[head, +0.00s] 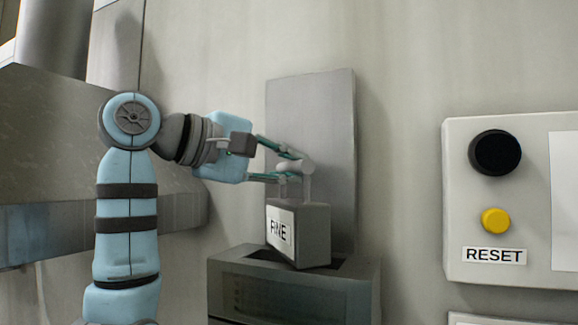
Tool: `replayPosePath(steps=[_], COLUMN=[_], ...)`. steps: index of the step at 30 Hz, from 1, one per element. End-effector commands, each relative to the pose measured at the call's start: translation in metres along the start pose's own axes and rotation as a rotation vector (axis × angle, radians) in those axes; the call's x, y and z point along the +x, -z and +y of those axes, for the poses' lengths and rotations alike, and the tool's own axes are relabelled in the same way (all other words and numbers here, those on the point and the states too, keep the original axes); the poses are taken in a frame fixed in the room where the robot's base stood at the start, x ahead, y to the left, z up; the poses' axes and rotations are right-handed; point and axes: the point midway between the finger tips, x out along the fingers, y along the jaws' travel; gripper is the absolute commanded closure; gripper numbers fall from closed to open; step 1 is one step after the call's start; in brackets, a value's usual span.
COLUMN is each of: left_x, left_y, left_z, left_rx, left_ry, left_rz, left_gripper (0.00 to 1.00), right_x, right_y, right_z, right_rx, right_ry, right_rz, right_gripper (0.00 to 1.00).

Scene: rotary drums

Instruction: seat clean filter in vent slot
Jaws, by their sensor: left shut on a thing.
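My left gripper (290,171) is shut on the handle on top of a grey block-shaped filter (316,235) with a white label reading "FINE". The filter stands upright, with its lower end at the dark opening in the top of a grey box (231,255), the vent slot housing. Its lower corner appears to be at or just inside the opening; I cannot tell how deep it sits. A tall grey plate (330,110) rises behind the filter. My right gripper is not in view.
A control panel (460,190) on the right wall has a black knob (496,153), a yellow button (495,221) and a "RESET" label (494,256). A large grey metal structure (50,130) fills the left side. The wall between plate and panel is bare.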

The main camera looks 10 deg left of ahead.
Motion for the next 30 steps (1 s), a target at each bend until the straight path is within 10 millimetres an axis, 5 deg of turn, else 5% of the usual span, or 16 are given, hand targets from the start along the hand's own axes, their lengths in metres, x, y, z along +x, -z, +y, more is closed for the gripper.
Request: replayPosePath(steps=[7, 8, 12, 23, 30], left_x=[0.001, 0.001, 0.001, -0.001, -0.061], left_y=[-0.001, -0.001, 0.0, 0.0, 0.001], left_z=[-0.006, -0.007, -0.005, 0.004, -0.004], left_rx=[0.001, 0.0, 0.0, 0.0, 0.001], left_ry=[-0.001, 0.0, 0.0, 0.0, -0.003], left_rz=[0.0, 0.0, -0.001, 0.0, 0.004], left_gripper=[1.0, 0.82, 0.63, 0.63, 0.63], right_x=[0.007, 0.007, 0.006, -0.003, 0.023], right_y=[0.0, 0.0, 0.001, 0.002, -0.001], right_z=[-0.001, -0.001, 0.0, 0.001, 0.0], right_rx=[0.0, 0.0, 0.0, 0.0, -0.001], right_ry=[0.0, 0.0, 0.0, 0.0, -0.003], right_rz=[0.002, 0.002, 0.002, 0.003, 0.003], right_gripper=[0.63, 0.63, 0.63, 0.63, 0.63])
